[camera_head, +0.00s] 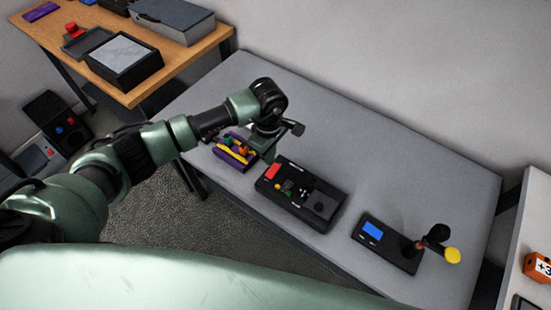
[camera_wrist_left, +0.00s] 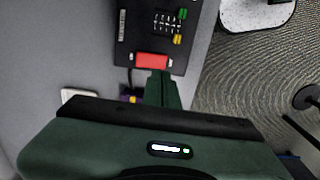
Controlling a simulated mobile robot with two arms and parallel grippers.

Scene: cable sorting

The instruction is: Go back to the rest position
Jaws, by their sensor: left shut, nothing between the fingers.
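My left gripper (camera_head: 268,150) hangs above the grey table (camera_head: 370,140), between a purple tray and a black device. Its fingers are shut with nothing between them; they also show in the left wrist view (camera_wrist_left: 163,88). The purple tray (camera_head: 232,160) holds yellow and orange pieces and is partly hidden by the gripper. The black device (camera_head: 318,200) has a red block and small coloured buttons; it also shows in the left wrist view (camera_wrist_left: 150,35), just beyond the fingertips. I cannot tell whether the fingers touch it. My right gripper is not in view.
A black unit with a blue screen (camera_head: 372,230) and a yellow-tipped part (camera_head: 453,256) stands at the table's right. A wooden table (camera_head: 190,62) with boxes is at the back left. An orange box (camera_head: 537,267) is at the right edge. The grey table's back is clear.

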